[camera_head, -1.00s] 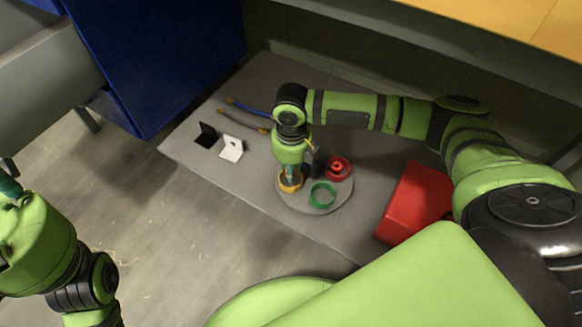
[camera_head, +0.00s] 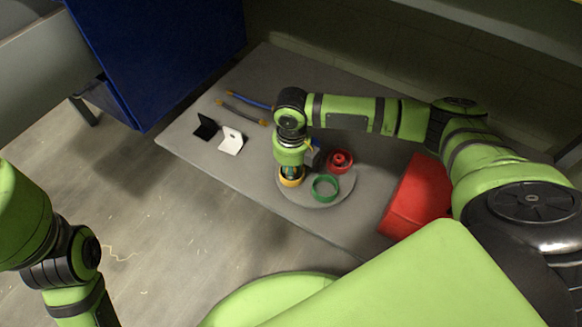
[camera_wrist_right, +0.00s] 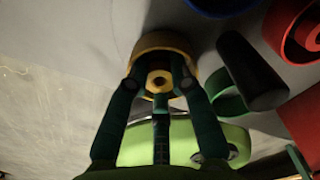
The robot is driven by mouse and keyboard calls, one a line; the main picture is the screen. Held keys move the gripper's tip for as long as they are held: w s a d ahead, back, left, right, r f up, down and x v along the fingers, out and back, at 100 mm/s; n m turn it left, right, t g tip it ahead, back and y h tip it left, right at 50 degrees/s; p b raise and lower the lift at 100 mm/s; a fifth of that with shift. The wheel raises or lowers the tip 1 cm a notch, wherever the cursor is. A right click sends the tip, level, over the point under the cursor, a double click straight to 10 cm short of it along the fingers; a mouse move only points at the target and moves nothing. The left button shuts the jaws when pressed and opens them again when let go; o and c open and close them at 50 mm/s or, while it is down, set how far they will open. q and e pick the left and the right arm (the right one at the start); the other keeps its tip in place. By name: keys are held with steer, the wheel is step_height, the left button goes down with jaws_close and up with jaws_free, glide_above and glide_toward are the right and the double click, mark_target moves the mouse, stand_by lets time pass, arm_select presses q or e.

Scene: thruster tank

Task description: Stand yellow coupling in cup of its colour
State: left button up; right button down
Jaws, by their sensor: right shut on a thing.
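The yellow cup (camera_head: 291,182) stands at the left edge of a round grey plate (camera_head: 313,200), and its rim also shows in the right wrist view (camera_wrist_right: 150,42). My right gripper (camera_head: 291,168) points down at the yellow cup. In the wrist view its fingers (camera_wrist_right: 161,84) are shut on the yellow coupling (camera_wrist_right: 160,79), a ring-like end with a dark hole. The coupling lies within or over the cup's outline; the fingers hide its lower part, and I cannot tell if it touches the bottom. My left gripper is out of view.
A green cup (camera_head: 325,188) and a red cup with a red part in it (camera_head: 340,161) stand close right of the gripper. A dark cylinder (camera_wrist_right: 251,70) is beside it. A red box (camera_head: 417,196) lies farther right. Brackets, white (camera_head: 231,141) and black (camera_head: 205,128), lie left.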

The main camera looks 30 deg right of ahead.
steer(key=c, duration=1)
jaws_free()
steer(key=shift+d, duration=0.2)
steer(key=shift+d+r, duration=0.1)
steer(key=shift+r, duration=0.05)
steer(key=shift+w+r, duration=0.15)
steer(key=shift+r, duration=0.15)
steer(key=r, duration=1.1)
steer(key=shift+s+a+r, duration=0.15)
steer(key=shift+s+a, duration=0.05)
steer(key=shift+a, duration=0.1)
steer(key=shift+s, duration=0.1)
